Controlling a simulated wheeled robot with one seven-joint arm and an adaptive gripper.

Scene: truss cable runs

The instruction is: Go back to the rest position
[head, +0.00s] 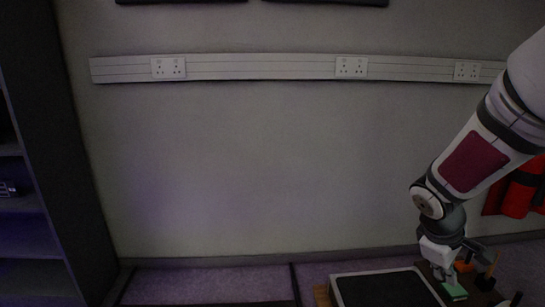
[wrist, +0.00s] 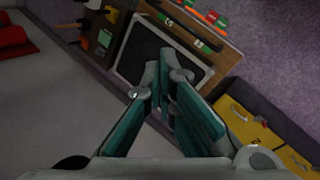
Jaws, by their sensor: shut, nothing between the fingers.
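My gripper (wrist: 163,72) shows in the wrist view with its long teal-padded fingers drawn together at the tips and nothing between them. It points toward a black panel with a pale rim (wrist: 123,62) and is apart from it as far as I can tell. In the head view my arm comes in from the right edge and reaches down to the lower right.
A wooden board (wrist: 222,62) around the panel carries red, green and orange pieces. Yellow-fronted drawers (wrist: 245,122) stand at right in the wrist view.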

